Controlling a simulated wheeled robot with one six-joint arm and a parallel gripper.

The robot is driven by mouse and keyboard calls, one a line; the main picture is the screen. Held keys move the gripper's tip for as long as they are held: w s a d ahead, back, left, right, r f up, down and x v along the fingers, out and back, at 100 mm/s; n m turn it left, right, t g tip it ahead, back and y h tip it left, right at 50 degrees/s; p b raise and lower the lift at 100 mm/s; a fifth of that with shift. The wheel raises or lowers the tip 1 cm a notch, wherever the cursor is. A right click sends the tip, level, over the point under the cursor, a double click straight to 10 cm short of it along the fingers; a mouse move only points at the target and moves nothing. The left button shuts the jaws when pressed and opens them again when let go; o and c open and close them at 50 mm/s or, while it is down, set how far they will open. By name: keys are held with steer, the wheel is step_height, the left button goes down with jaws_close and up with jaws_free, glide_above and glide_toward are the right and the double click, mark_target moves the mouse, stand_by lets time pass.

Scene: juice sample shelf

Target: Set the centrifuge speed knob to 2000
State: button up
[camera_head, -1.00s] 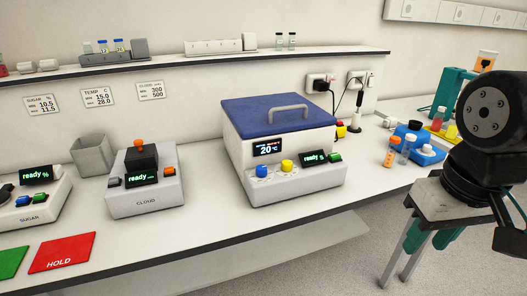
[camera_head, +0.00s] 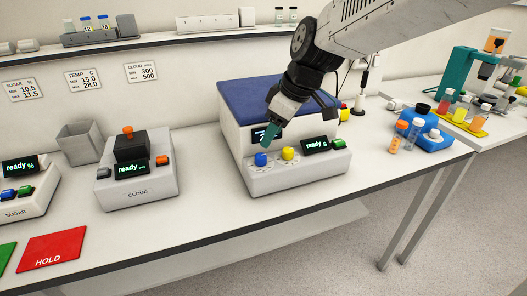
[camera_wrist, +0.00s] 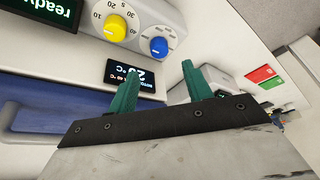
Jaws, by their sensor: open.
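The centrifuge (camera_head: 303,179) is a white box with a blue lid (camera_head: 237,103) on the bench. Its sloped front panel carries a blue knob (camera_head: 260,159), a yellow knob (camera_head: 288,153), a "ready" display and a green button (camera_head: 339,143). My gripper (camera_head: 271,134) is open and empty, just above and behind the blue knob, partly covering the temperature display. In the wrist view the blue knob (camera_wrist: 158,47) lies beyond the green fingertips (camera_wrist: 158,77), apart from them. The yellow knob (camera_wrist: 115,28) has a seconds scale around it. I cannot read the blue knob's scale.
A CLOUD device (camera_head: 140,183) and a grey bin (camera_head: 78,144) stand to the left, with a red HOLD mat (camera_head: 52,249) nearer. A blue tube holder (camera_head: 428,137) and tubes stand to the right. A shelf (camera_head: 160,39) runs above. Bench in front of the bin is clear.

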mark_target(261, 156)
steer(key=x, duration=0.7)
steer(key=shift+a+f, duration=0.1)
steer(key=shift+f, duration=0.15)
steer(key=c, duration=1)
